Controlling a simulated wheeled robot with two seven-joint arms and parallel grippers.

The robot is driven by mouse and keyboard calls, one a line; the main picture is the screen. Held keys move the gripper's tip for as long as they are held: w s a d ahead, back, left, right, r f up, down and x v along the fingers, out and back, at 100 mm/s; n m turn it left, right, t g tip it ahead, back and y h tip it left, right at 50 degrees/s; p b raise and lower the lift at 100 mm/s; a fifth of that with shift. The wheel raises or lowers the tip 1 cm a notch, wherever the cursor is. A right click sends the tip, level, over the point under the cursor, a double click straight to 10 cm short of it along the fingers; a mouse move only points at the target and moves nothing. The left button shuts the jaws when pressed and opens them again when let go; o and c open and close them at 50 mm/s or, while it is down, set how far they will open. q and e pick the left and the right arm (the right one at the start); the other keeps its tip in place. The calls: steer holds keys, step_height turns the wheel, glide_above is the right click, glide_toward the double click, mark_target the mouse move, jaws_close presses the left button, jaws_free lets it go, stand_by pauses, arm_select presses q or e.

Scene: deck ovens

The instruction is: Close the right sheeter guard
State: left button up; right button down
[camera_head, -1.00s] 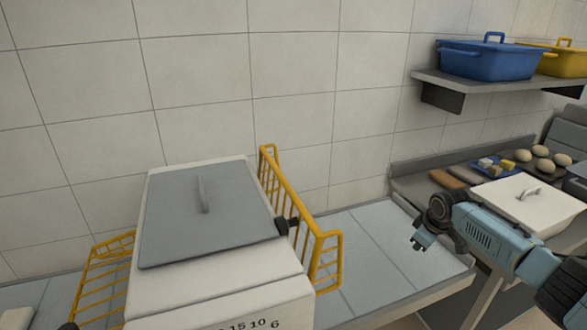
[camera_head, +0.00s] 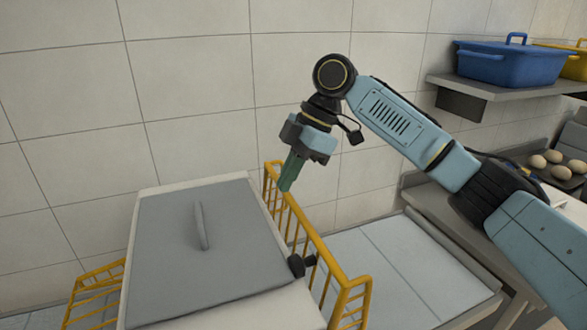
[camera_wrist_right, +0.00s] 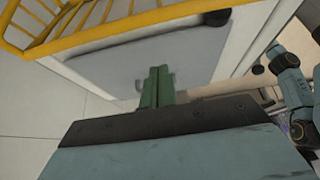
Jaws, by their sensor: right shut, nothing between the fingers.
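The right sheeter guard (camera_head: 318,240) is a yellow wire frame on the right side of the grey-topped sheeter (camera_head: 160,250). It stands raised, with its top rail above the bed. My right gripper (camera_head: 287,187) hangs from above with green fingers shut and empty. Its tips overlap the guard's far end in the head view; I cannot tell whether they touch. In the right wrist view, the shut fingers (camera_wrist_right: 157,85) point toward the sheeter's grey surface, with yellow bars (camera_wrist_right: 110,25) at upper left. My left gripper is not in view.
The left yellow guard (camera_head: 95,290) slopes outward at lower left. A black knob (camera_head: 298,264) sits beside the right guard. A pale bed (camera_head: 400,260) extends right. The tiled wall is close behind. A shelf (camera_head: 470,88) with a blue bin (camera_head: 508,65) is at upper right.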

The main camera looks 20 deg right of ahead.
mark_target(294, 219)
steer(key=x, duration=0.6)
steer(key=shift+p, duration=0.3)
steer(key=d, duration=0.2)
steer(key=d+f+p, duration=0.1)
steer(key=shift+w+d, duration=0.1)
steer(key=shift+d, duration=0.3)
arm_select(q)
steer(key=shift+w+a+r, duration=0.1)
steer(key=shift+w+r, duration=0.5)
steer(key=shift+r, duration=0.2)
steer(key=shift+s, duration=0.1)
